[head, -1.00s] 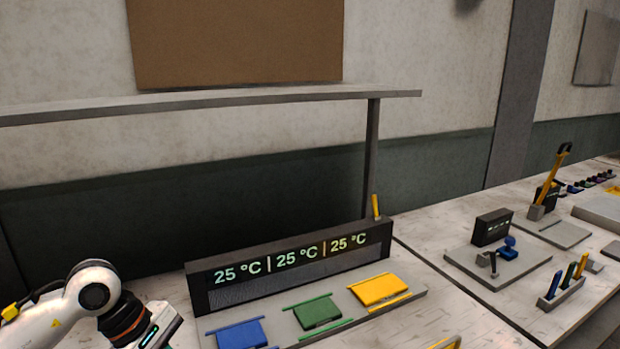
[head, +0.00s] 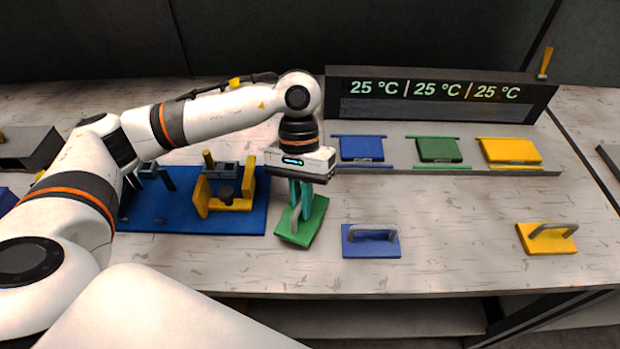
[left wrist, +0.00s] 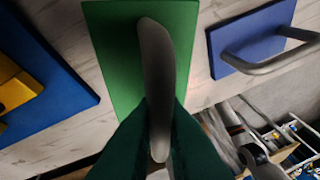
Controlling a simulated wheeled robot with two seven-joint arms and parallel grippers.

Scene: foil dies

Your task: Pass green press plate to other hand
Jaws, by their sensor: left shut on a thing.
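The green press plate (head: 302,222) is a flat green slab with a grey bar handle, in the head view left of the table's middle. My left gripper (head: 299,212) reaches down onto it from above and is shut on its handle. The plate sits at a slant; I cannot tell whether it touches the table. In the left wrist view the green press plate (left wrist: 112,50) fills the upper middle, and the green fingers (left wrist: 160,140) close around the grey handle. My right gripper is not in view.
A blue plate (head: 371,247) with a handle lies just right of the green one, and a yellow plate (head: 547,238) lies far right. A blue base (head: 240,215) with yellow fixtures is to the left. The table between blue and yellow plates is clear.

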